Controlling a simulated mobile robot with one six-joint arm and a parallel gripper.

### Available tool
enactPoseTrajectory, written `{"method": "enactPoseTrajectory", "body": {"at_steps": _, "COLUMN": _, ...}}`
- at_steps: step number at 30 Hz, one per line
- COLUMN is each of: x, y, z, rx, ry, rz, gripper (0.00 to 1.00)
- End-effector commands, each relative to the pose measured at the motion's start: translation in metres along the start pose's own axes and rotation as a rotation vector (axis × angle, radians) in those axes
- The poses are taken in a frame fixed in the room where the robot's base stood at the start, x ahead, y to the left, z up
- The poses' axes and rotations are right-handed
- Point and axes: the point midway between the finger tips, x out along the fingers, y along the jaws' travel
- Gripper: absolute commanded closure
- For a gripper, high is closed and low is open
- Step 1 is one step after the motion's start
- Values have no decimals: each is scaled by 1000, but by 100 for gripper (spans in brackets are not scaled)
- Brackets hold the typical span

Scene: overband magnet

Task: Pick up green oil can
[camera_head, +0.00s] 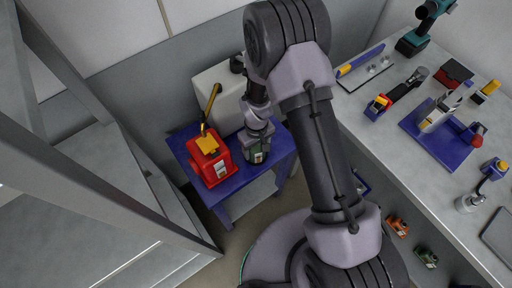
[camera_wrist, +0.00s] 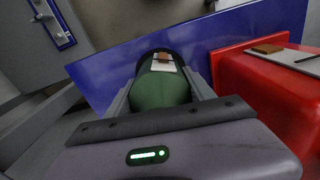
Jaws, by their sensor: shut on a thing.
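The green oil can (camera_head: 257,151) is at the right part of the small blue table, with a pale label on its side. In the wrist view the green can (camera_wrist: 163,90) lies between the two fingers of my gripper (camera_wrist: 162,82). My gripper (camera_head: 258,137) reaches it from above in the head view and is shut on it. The gripper hides the can's top. I cannot tell whether the can still touches the table.
A grey workbench (camera_head: 415,144) with tools is at right.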

Motion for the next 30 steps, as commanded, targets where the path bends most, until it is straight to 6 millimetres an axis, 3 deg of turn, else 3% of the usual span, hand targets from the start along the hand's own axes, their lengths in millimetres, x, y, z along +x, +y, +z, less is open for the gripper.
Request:
{"method": "enactPoseTrajectory", "body": {"at_steps": 5, "x": -10, "y": 0, "z": 0, "rx": 0, "ry": 1, "rz": 0, "gripper": 97}}
{"method": "enactPoseTrajectory", "body": {"at_steps": 11, "x": -41, "y": 0, "z": -1, "rx": 0, "ry": 2, "rz": -1, "gripper": 97}}
{"method": "enactPoseTrajectory", "body": {"at_steps": 17, "x": -42, "y": -14, "z": 44, "rx": -1, "ry": -4, "rz": -2, "gripper": 97}}
{"method": "enactPoseTrajectory", "body": {"at_steps": 24, "x": -48, "y": -35, "z": 113, "rx": -2, "ry": -4, "rz": -2, "gripper": 97}}
{"method": "enactPoseTrajectory", "body": {"at_steps": 30, "x": -50, "y": -45, "z": 147, "rx": 0, "ry": -2, "rz": -2, "gripper": 97}}
